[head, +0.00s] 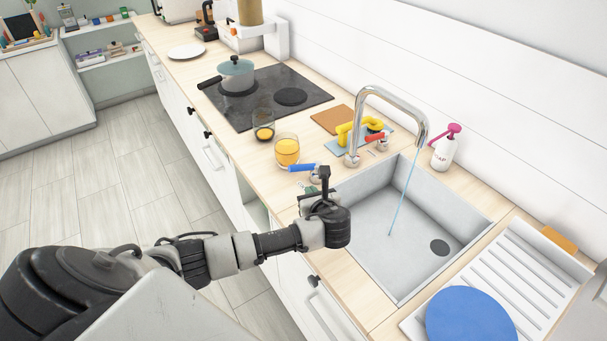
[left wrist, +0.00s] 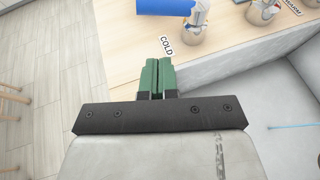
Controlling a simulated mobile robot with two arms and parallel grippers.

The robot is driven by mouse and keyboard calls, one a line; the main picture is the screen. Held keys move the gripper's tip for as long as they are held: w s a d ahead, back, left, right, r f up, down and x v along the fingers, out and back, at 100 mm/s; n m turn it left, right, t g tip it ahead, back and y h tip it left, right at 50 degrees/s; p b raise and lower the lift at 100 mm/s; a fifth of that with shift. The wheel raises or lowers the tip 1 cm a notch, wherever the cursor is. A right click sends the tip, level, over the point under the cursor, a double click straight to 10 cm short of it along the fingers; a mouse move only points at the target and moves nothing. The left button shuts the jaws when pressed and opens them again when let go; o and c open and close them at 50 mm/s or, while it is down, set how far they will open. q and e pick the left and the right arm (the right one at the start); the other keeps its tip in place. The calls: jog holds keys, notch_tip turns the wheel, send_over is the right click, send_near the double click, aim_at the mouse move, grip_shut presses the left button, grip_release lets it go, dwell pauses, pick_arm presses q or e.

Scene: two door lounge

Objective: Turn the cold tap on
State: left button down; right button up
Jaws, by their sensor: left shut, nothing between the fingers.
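The cold tap has a blue lever (head: 301,168) on a short metal base, left of the spout; the lever points left. In the left wrist view the blue lever (left wrist: 165,7) is at the top edge, partly cut off, with a COLD label (left wrist: 167,46) on the counter in front of the base. My left gripper (head: 325,175) is shut and empty near the front corner of the sink. Its green fingertips (left wrist: 157,65) appear close to the label, apart from the lever. A thin blue stream (head: 403,192) falls from the curved spout (head: 390,92) into the sink. My right gripper is out of view.
Glasses with orange contents, including one (head: 287,150), stand left of the blue lever. The sink (head: 375,235) lies right of my gripper, with a pink-topped bottle (head: 445,150) behind it. A blue plate (head: 470,316) lies on the drainer.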

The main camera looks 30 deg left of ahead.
aim_at(303, 168)
pick_arm(q)
jog(key=x, duration=0.2)
jog(key=r+p+x, duration=0.1)
jog(key=x, duration=0.4)
jog(key=shift+w+a+r, duration=0.2)
jog(key=shift+r, duration=0.1)
jog(key=shift+w+a+r, duration=0.1)
jog(key=shift+w+a, duration=0.15)
jog(key=shift+w+a, duration=0.1)
